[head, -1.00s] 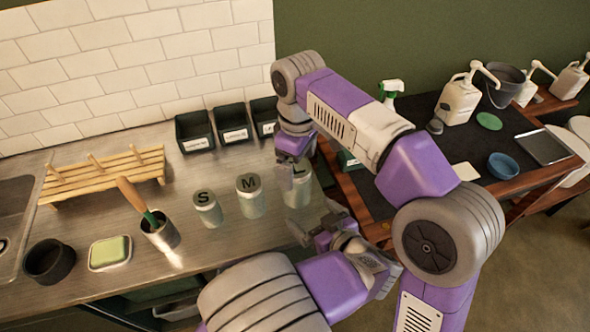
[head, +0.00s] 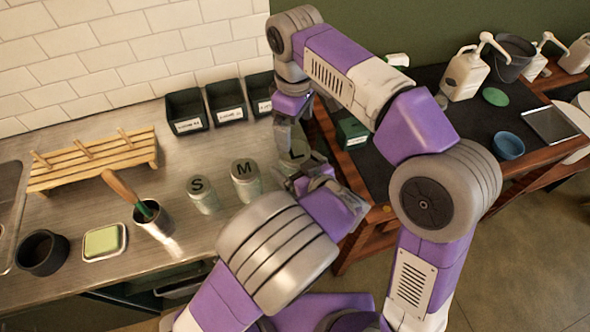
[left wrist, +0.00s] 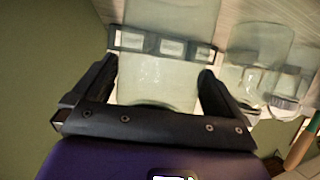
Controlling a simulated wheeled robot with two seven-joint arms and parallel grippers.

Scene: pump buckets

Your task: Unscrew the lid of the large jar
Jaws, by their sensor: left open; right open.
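The large jar (head: 298,156), marked L on its lid, stands upright at the right end of a row of jars on the counter. In the head view my grippers hide much of it. My left gripper (head: 307,181) is open at the jar's body, from the front. The left wrist view shows the jar's pale glass body (left wrist: 157,82) between my open left fingers, with no clear sign of grip. My right gripper (head: 290,138) is open and points down over the lid. I cannot tell whether its fingers touch the lid.
The M jar (head: 246,182) and S jar (head: 203,196) stand just left of the large jar. Dark labelled bins (head: 226,101) are behind. A wooden rack (head: 95,163), utensil cup (head: 154,220) and sponge dish (head: 104,242) are further left. A dark-topped table (head: 425,125) is at right.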

